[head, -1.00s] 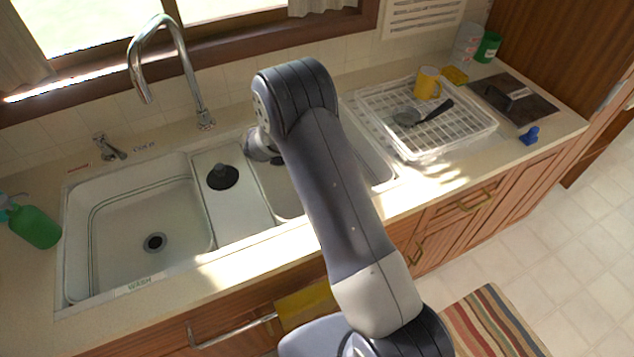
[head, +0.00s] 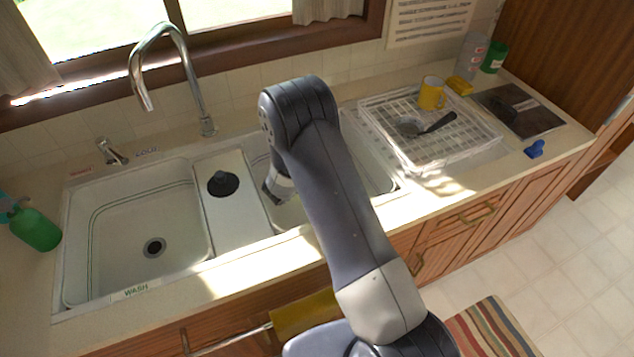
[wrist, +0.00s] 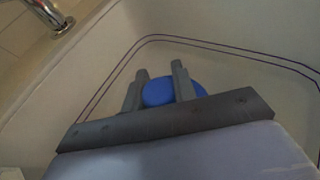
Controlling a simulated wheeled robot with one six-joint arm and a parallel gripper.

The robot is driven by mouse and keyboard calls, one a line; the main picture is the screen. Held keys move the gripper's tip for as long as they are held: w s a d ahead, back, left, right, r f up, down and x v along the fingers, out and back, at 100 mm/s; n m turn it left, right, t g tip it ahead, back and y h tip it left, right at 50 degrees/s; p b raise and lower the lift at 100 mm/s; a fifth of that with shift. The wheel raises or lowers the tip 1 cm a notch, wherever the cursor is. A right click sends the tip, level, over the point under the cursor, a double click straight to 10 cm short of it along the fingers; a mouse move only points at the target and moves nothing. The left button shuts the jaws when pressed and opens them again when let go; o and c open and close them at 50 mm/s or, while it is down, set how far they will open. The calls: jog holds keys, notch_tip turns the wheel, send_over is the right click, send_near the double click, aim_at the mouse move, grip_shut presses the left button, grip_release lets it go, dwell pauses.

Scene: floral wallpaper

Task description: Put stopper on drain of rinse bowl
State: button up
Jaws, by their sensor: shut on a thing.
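The rinse bowl (head: 383,178) is the right-hand sink bowl, partly hidden behind my arm in the head view. My gripper (wrist: 160,83) is low inside this bowl, shut on a round blue stopper (wrist: 160,93) that shows between and beyond its two fingers in the wrist view. In the head view my gripper (head: 278,188) is mostly covered by my arm and the stopper is hidden. The rinse bowl's drain does not show in either view, so I cannot tell whether the stopper lies over it.
The wash bowl (head: 110,255), with an open drain (head: 154,247), is at the left. A black plunger-like stopper (head: 223,183) stands on the divider. A dish rack (head: 470,150) is right of the bowls, and a small blue thing (head: 535,148) lies at the counter's right. A tall faucet (head: 208,125) rises behind.

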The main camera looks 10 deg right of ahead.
notch_tip(320, 180, down, 8)
jog(key=shift+r+p, duration=0.2)
jog(key=shift+p, duration=0.7)
jog(key=shift+f, duration=0.1)
jog(key=shift+f+b, duration=0.6)
jog(key=shift+b, duration=0.45)
jog(key=o, duration=1)
jog(key=shift+r+p, duration=0.8)
jog(key=shift+p, duration=0.3)
jog(key=v, duration=0.7)
jog(key=shift+s+a, duration=0.15)
